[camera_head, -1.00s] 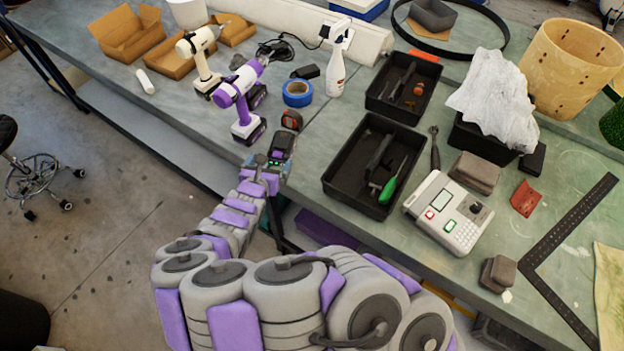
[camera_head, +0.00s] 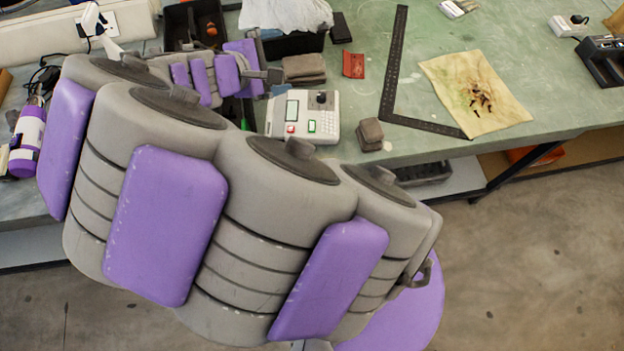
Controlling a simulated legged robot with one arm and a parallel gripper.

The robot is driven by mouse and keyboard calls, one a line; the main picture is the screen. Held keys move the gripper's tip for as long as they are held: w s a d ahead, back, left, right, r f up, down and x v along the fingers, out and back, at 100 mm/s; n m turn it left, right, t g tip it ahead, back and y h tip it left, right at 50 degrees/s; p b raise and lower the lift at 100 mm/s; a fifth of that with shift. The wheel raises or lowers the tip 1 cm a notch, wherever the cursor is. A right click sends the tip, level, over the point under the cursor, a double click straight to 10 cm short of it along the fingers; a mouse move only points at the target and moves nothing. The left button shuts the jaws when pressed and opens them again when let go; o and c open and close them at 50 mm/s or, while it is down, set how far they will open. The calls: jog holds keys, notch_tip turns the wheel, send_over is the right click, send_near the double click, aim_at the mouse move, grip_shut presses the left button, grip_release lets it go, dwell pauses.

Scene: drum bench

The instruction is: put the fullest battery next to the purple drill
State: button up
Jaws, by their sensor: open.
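The purple and white drill (camera_head: 28,140) stands at the far left edge of the view, partly cut off and partly covered by my arm. My gripper (camera_head: 272,77) is small in the view, at the end of my arm, above the bench by the dark trays and the white keypad device. It is open, and I see nothing clearly held in it. I cannot make out a battery with a readable charge level. The bench just right of the drill is hidden behind my arm.
The white keypad device (camera_head: 302,117), grey blocks (camera_head: 304,68), a red card (camera_head: 353,64) and a black square ruler (camera_head: 393,75) lie around my gripper. A stained cloth (camera_head: 475,92) lies farther right. Green bench surface is clear between ruler and cloth.

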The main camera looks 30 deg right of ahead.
jog(key=s+d+m+g+y, duration=0.25)
jog(key=s+m, duration=0.25)
jog(key=s, duration=0.4)
jog(key=s+a+f+m+g+y, duration=0.1)
jog(key=s+a+y, duration=0.3)
jog(key=s, duration=0.4)
jog(key=s+a+f+m+g+y, duration=0.1)
jog(key=s+a+m+y, duration=0.3)
jog(key=s, duration=0.5)
jog(key=shift+a+f+g, duration=0.2)
jog(key=shift+a+g, duration=0.45)
jog(key=shift+a, duration=0.05)
jog(key=shift+y, duration=0.25)
